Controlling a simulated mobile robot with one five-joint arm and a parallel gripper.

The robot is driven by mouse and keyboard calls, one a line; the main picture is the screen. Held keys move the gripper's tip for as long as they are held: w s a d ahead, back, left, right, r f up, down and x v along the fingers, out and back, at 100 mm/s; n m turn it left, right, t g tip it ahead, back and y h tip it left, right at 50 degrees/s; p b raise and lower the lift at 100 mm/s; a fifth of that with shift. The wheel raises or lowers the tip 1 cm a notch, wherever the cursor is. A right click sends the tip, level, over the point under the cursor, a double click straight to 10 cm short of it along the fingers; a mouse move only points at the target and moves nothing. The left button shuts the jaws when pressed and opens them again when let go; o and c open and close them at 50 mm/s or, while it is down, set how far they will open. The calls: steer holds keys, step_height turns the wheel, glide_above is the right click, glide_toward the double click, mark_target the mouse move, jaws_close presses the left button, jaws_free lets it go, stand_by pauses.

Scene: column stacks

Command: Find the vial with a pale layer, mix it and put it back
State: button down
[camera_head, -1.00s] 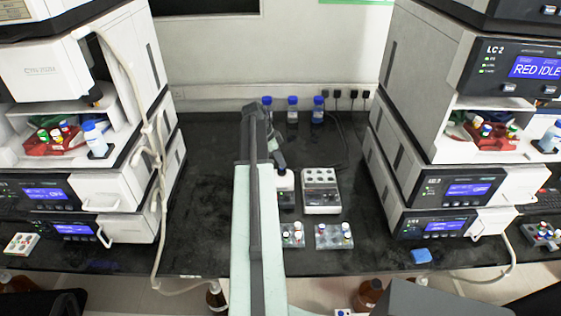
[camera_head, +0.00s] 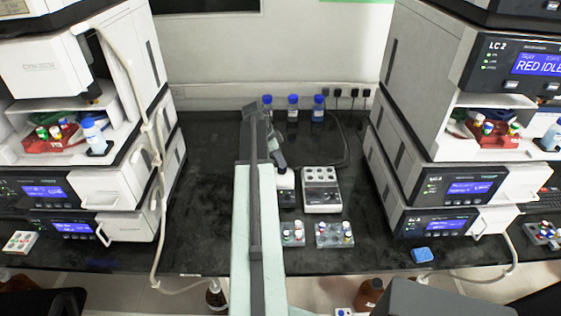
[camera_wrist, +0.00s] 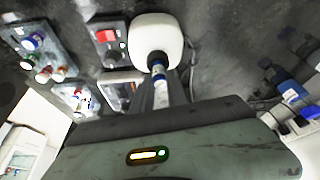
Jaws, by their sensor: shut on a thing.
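In the wrist view my gripper (camera_wrist: 161,88) is shut on a slim vial (camera_wrist: 160,72) with white and blue markings. The vial's far end is at the dark cup of a white rounded mixer (camera_wrist: 146,29); whether it presses into the cup I cannot tell. No pale layer can be made out at this size. In the head view the mixer (camera_head: 285,180) stands just right of my arm, and my gripper and the vial are too small and partly hidden to tell apart.
A white block with several wells (camera_head: 321,190) stands right of the mixer. Blue-capped bottles (camera_head: 292,109) stand at the back wall. Instrument stacks (camera_head: 120,200) (camera_head: 440,190) flank the bench. A blue sponge (camera_head: 421,255) lies at the front right. The dark bench (camera_head: 210,150) left of my arm is clear.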

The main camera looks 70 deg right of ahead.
steer(key=shift+f, duration=0.1)
steer(key=shift+f+b, duration=0.4)
steer(key=shift+b, duration=0.1)
steer(key=shift+f, duration=0.25)
stand_by(0.7)
steer(key=shift+r, duration=0.1)
stand_by(1.7)
step_height(320, 180, up, 6)
steer(key=p, duration=0.5)
steer(key=shift+p, duration=0.35)
